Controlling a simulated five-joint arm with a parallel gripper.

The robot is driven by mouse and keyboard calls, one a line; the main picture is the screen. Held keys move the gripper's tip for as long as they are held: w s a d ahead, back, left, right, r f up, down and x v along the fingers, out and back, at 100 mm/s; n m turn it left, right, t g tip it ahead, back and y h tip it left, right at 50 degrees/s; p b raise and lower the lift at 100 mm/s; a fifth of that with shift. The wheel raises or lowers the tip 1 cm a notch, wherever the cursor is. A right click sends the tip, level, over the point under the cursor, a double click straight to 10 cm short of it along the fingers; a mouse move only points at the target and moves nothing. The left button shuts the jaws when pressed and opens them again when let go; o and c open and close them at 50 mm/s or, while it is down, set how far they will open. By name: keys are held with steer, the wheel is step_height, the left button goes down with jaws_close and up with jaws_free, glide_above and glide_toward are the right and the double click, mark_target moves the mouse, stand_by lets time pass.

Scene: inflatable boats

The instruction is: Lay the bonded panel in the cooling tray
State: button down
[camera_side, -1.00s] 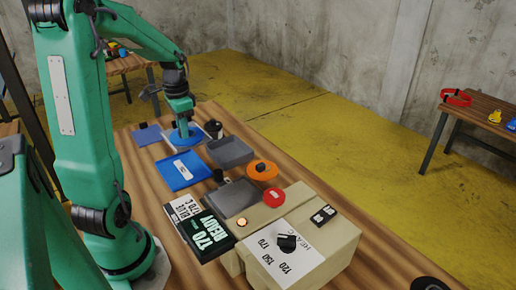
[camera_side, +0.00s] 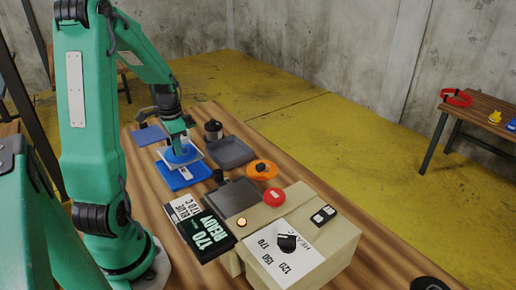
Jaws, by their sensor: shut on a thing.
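My gripper (camera_side: 179,143) is shut on the bonded panel (camera_side: 182,157), a pale-edged piece with a round blue patch. The panel appears to be held above a blue flat piece (camera_side: 185,177) with a white label, covering its far part. I cannot tell the gap between them. A shallow grey tray (camera_side: 230,151), which may be the cooling tray, lies to the right of my gripper and looks empty. The fingertips are small and partly hidden.
An orange disc (camera_side: 262,170), red button (camera_side: 273,197), dark cup (camera_side: 213,130) and blue sheet (camera_side: 149,135) lie around.

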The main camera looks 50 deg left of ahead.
steer(key=shift+f, duration=2.2)
steer(key=shift+f, duration=1)
steer(key=shift+c, duration=2.2)
jaws_free()
steer(key=shift+r, duration=0.15)
steer(key=shift+r, duration=3.9)
